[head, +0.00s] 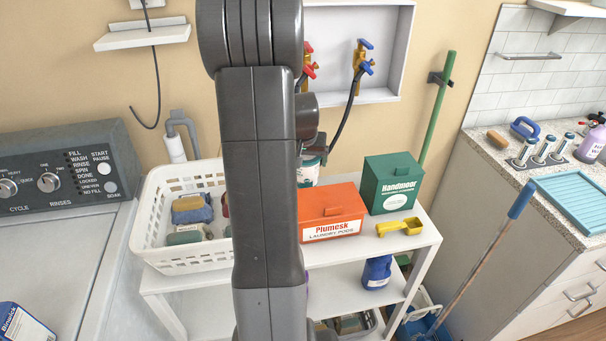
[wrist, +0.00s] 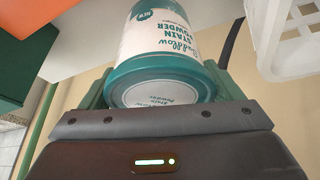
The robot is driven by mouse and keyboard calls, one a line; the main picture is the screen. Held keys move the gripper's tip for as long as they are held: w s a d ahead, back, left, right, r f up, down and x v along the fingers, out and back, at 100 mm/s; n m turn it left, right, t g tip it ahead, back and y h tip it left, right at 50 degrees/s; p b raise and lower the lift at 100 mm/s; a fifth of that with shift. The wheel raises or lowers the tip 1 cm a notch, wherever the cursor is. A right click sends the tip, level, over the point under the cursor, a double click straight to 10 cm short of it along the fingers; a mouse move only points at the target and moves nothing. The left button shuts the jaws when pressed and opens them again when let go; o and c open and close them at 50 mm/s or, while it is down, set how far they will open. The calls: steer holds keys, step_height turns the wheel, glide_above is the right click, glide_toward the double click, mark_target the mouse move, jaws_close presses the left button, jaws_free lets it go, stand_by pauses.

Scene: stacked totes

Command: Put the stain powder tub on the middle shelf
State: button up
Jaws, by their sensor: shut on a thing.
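The stain powder tub (wrist: 165,35) is white with a teal band and a teal lid end. It fills the top centre of the wrist view, between the jaws of my gripper (wrist: 163,88), which is shut on it. In the head view, a part of the tub (head: 308,174) shows just right of my arm, over the top shelf (head: 380,250); I cannot tell whether it touches the board. My arm hides the rest of it and most of the gripper. The middle shelf (head: 338,283) lies below, with a dark blue bottle (head: 377,272) at its right.
A washer (head: 60,240) stands left. A blue-handled pole (head: 480,255) leans at the right.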

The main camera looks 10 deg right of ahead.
steer(key=shift+f, duration=2)
steer(key=shift+f, duration=0.15)
steer(key=o, duration=0.8)
steer(key=shift+o, duration=1.2)
